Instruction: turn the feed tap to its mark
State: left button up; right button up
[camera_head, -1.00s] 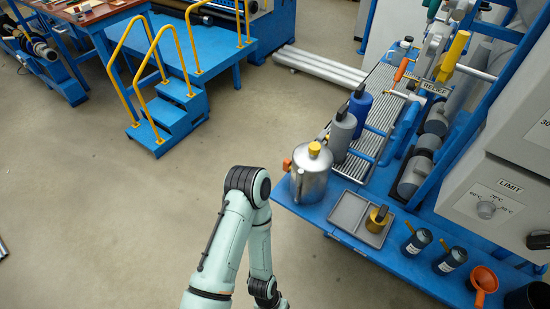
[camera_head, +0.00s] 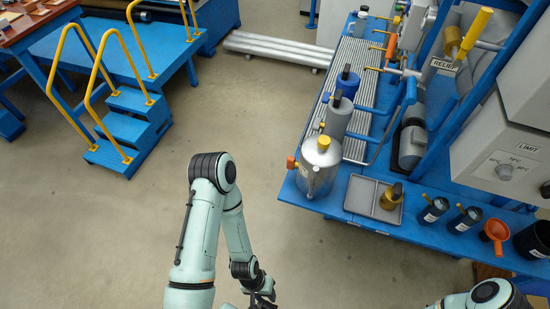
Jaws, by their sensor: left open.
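One has a broad orange handle (camera_head: 391,46). No feed label or mark is legible, so I cannot tell which is the feed tap. A large yellow lever (camera_head: 475,31) stands over a plate reading RELIEF (camera_head: 444,64). My left gripper (camera_head: 264,302) is open at the bottom edge, partly cut off, over the floor and well short of the taps. My right arm shows at bottom right; its gripper is out of view.
The blue bench (camera_head: 336,205) carries a steel can (camera_head: 318,168), grey bottle (camera_head: 337,118), blue bottle (camera_head: 347,82), grey tray (camera_head: 361,196) with a brass piece, dark jars and an orange funnel (camera_head: 495,232). Blue steps (camera_head: 126,128) stand left. The floor between is clear.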

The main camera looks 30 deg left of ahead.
aim_at(291, 162)
jog(key=j, duration=0.55)
jog(key=k+j+z, duration=0.15)
jog(key=j, duration=0.35)
jog(key=k+j, duration=0.15)
jog(key=j, duration=0.2)
jog(key=k+j, duration=0.15)
jog(key=j, duration=0.15)
jog(key=k, duration=0.4)
jog(key=i+j+z, duration=0.15)
jog(key=i+j, duration=0.2)
